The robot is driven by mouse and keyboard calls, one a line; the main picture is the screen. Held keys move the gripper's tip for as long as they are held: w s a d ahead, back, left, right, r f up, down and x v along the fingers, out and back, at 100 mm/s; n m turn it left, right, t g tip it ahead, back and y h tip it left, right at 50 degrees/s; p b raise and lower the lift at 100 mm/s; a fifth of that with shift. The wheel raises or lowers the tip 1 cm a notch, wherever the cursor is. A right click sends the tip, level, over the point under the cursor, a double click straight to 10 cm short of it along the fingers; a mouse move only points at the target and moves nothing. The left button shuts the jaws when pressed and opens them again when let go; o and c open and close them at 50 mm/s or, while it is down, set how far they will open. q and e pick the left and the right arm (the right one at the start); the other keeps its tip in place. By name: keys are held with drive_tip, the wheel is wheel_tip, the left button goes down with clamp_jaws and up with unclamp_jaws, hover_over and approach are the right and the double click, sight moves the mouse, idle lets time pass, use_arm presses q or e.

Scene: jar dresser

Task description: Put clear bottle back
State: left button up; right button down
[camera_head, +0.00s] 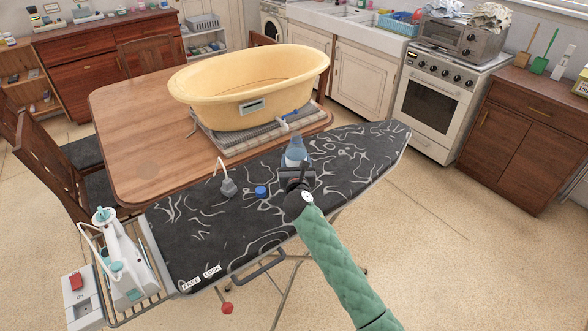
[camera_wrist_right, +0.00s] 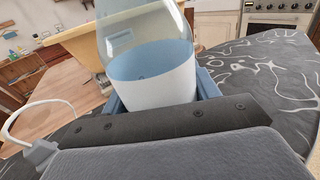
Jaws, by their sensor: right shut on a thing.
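The clear bottle (camera_head: 296,152) shows upright over the ironing board in the head view, with a bluish tint. In the right wrist view the bottle (camera_wrist_right: 150,65) has a see-through upper part and a blue-and-white lower part between the jaws. My right gripper (camera_head: 297,177), at the end of the green-sleeved arm, is shut on it. The gripper hides the bottle's base, so I cannot tell whether it touches the board. My left gripper is not in view.
A yellow tub (camera_head: 250,85) stands on the wooden table (camera_head: 130,110) behind.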

drive_tip(key=shift+w+a+f, duration=0.25)
drive_tip(key=shift+a, duration=0.15)
wheel_tip(320, 180, down, 3)
drive_tip(key=shift+f+p, duration=0.1)
drive_tip(key=shift+p, duration=0.3)
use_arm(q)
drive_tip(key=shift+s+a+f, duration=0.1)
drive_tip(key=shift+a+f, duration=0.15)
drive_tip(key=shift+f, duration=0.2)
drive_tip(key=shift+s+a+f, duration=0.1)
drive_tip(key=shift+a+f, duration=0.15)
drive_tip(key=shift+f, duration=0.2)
use_arm(e)
drive_tip(key=shift+f, duration=0.35)
drive_tip(key=shift+f, duration=0.15)
drive_tip(key=shift+c, duration=2)
unclamp_jaws()
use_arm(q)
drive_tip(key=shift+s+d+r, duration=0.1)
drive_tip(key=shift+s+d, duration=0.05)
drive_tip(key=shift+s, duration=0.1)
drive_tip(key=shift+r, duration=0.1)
